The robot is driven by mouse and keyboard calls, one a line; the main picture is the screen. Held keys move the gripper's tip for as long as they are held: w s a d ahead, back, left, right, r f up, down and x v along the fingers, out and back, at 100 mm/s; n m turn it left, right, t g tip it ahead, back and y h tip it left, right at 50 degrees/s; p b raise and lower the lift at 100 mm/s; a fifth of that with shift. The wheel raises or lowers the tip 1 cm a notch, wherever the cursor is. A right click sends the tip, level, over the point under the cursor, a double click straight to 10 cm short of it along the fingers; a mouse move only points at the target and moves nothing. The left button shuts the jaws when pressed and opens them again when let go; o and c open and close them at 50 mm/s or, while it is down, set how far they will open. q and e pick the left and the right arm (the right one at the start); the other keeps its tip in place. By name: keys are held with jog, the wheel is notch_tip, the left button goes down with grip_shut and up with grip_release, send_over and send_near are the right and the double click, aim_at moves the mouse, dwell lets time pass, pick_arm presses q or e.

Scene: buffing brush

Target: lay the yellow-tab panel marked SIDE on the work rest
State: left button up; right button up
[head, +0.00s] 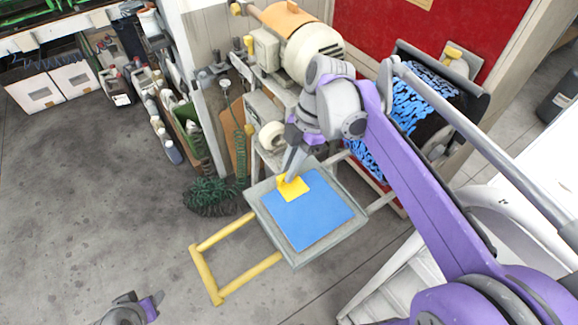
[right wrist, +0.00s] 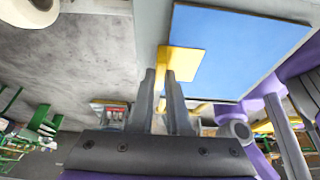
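A blue square panel (head: 308,210) with a yellow tab (head: 292,188) is over the grey work rest (head: 352,231), inside its edges and slightly turned. It looks flat on it, but I cannot tell whether a small gap remains. No SIDE marking is readable. My right gripper (head: 283,178) is at the tab. In the right wrist view the fingers (right wrist: 161,75) stand close together with the tab's upright yellow part between them, and the blue panel (right wrist: 240,45) lies beyond. My left gripper (head: 150,305) shows only partly at the bottom left; its fingers are unclear.
A yellow frame (head: 205,275) sticks out in front of the rest. The buffing machine (head: 310,50) stands behind, with a blue-and-black drum (head: 420,100) to the right. Bottles and boxes (head: 75,78) line the upper left. The grey floor at left is clear.

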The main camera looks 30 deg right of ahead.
jog(key=o, duration=0.4)
jog(key=v, duration=1.2)
jog(key=shift+p, duration=0.45)
jog(key=shift+r, duration=0.15)
